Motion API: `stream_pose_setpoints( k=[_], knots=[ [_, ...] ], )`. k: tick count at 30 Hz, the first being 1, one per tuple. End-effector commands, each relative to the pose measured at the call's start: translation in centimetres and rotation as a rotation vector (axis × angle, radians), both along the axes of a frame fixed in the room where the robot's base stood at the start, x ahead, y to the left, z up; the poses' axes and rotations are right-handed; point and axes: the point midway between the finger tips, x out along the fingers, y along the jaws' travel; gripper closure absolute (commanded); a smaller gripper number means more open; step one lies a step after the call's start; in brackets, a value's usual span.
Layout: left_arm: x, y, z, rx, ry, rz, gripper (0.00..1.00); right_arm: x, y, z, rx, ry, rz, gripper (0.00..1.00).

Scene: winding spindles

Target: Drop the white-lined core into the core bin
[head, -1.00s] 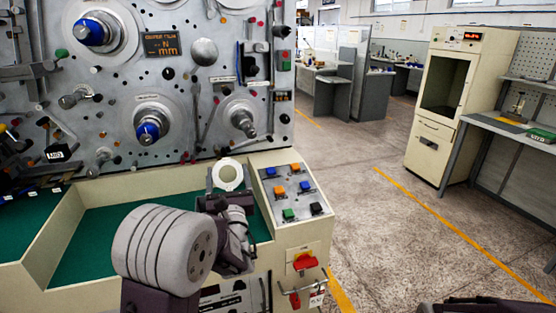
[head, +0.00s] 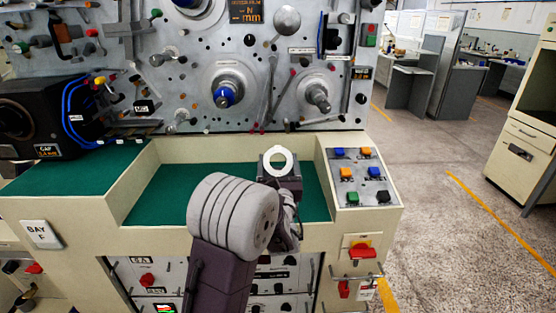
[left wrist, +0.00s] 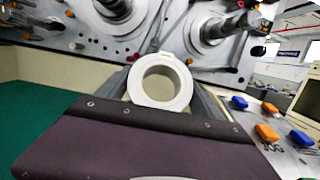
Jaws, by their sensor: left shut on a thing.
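The white-lined core (head: 264,164) is a short pale ring with an open hole facing me. My left gripper (head: 281,178) is shut on it and holds it up in front of the machine, above the green-floored tray. In the left wrist view the core (left wrist: 160,104) sits upright between the two grey fingers, its white face and round hole plain to see. The gripper's jaws are partly hidden behind my wrist in the head view. My right gripper is out of view. I cannot make out a core bin in these frames.
The machine panel (head: 180,75) with protruding spindles (head: 228,90) stands behind the tray (head: 170,200). A button console (head: 360,178) is right of the core. A black unit (head: 40,115) stands at left. Open floor (head: 440,240) lies to the right.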

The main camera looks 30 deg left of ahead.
Motion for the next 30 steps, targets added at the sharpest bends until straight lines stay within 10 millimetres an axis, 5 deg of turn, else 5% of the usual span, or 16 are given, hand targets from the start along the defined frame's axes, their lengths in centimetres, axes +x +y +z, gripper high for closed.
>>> stream_pose_setpoints(
  k=[4, 14, 15, 17, 25, 30],
  knots=[
    [0.0, 0.0, -1.4, 0.001, -0.002, 0.000, 0.89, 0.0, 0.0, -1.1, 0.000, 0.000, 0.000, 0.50],
    [0.0, 0.0, -1.1, 0.000, -0.001, 0.001, 0.89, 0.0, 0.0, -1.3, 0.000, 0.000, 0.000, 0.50],
    [0.0, 0.0, -1.1, 0.000, -0.001, 0.001, 0.16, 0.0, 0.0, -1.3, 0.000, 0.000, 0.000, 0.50],
    [0.0, 0.0, -1.1, 0.000, -0.001, 0.001, 0.00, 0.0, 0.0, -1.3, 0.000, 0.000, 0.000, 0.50],
    [-0.2, -0.2, -1.2, -0.001, -0.001, 0.000, 0.00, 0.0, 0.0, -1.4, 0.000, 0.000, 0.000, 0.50],
    [-2.8, -1.9, -2.0, 0.000, 0.000, -0.004, 0.00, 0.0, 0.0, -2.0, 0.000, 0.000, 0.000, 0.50]
  ],
)
